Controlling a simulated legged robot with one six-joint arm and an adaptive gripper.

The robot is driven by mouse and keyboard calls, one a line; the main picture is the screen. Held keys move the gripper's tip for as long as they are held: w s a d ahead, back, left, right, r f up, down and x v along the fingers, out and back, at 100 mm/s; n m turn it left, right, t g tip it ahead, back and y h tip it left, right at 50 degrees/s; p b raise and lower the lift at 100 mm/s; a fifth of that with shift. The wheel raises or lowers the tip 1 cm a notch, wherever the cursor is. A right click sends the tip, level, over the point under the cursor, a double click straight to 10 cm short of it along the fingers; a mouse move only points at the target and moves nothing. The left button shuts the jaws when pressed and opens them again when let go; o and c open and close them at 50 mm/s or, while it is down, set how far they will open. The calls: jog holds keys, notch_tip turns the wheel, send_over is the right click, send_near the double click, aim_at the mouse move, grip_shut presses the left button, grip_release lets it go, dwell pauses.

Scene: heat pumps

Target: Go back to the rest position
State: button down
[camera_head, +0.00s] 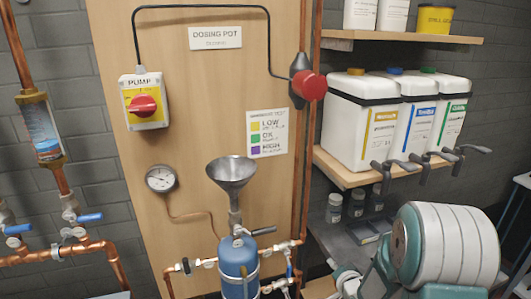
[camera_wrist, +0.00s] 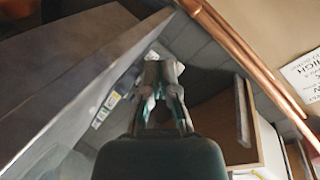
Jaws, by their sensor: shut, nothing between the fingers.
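My gripper (camera_wrist: 161,72) shows in the wrist view, with its fingers brought together at the tips and nothing held between them. In the head view my arm is folded at the lower right, and the gripper's fingertips cannot be made out there. The dosing pot (camera_head: 238,268), a blue vessel with a metal funnel (camera_head: 231,174) on top, stands at the lower middle, clear of my arm.
A pump switch (camera_head: 144,103), a gauge (camera_head: 161,179) and a red-ended device (camera_head: 311,86) are on the wooden panel (camera_head: 190,80). White tap containers (camera_head: 360,120) stand on a right shelf. Copper pipes (camera_wrist: 240,50) and a grey surface (camera_wrist: 70,70) show around my gripper.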

jog(key=s+r+n+g+h, duration=0.4)
jog(key=s+r, duration=0.7)
jog(key=r, duration=0.4)
jog(key=s+a+r+n+g, duration=0.2)
jog(key=s, duration=0.8)
jog(key=s+a+r+n+g+y, duration=0.1)
jog(key=s+a+r+n+g, duration=0.1)
jog(key=s, duration=0.8)
jog(key=shift+a+r, duration=0.45)
jog(key=shift+r, duration=0.15)
